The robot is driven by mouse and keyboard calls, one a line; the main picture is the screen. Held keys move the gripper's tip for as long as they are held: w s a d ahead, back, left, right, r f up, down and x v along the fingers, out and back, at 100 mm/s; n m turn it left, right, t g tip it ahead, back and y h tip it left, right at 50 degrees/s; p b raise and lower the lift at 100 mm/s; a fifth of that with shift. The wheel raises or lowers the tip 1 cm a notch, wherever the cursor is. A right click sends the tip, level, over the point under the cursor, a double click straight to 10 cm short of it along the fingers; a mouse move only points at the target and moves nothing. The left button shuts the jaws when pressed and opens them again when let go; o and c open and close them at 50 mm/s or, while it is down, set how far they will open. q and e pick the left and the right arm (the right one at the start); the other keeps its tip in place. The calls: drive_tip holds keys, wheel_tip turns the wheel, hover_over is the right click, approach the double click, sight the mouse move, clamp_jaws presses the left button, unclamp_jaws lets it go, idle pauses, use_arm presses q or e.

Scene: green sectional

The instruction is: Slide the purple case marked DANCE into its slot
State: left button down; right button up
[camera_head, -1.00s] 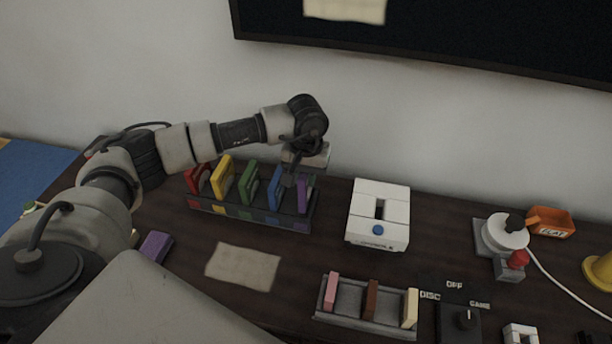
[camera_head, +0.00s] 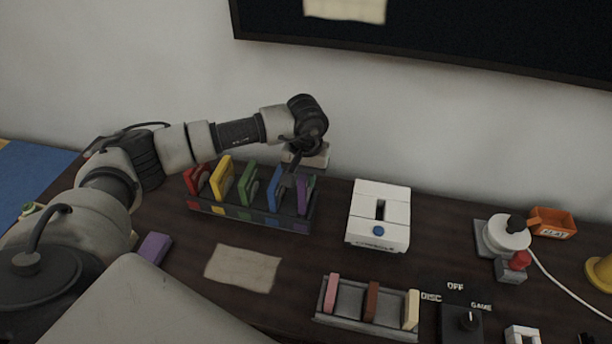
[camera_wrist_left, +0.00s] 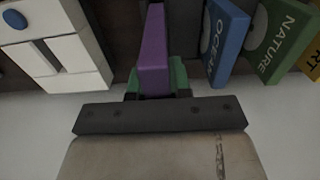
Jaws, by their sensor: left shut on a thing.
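A dark rack (camera_head: 235,212) with colored labels along its front holds red, yellow, green and blue cases. A purple case (camera_head: 303,197) stands upright at its right end, beside the blue case (camera_head: 275,192). My left gripper (camera_head: 294,172) reaches over that end from above and behind, shut on the purple case. In the left wrist view the purple case (camera_wrist_left: 153,55) is between the fingers of my left gripper (camera_wrist_left: 157,78). Its lettering does not show, and I cannot tell how deep it sits. My right gripper is not in view.
A white console (camera_head: 379,215) stands right of the rack. Another purple block (camera_head: 155,248) lies at left near my arm. A paper sheet (camera_head: 243,268) and a small tray (camera_head: 365,318) with three blocks lie in front. A wall rises behind.

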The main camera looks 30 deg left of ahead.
use_arm(q)
drive_tip(key=shift+f+b, duration=2.5)
drive_tip(key=shift+f, duration=0.25)
drive_tip(key=c, duration=1)
unclamp_jaws()
drive_tip(key=shift+o, duration=0.2)
drive_tip(key=shift+r, duration=0.1)
wheel_tip(320, 180, up, 11)
drive_tip(key=shift+f+b, duration=0.15)
drive_tip(key=shift+b, duration=0.2)
drive_tip(key=shift+f, duration=0.1)
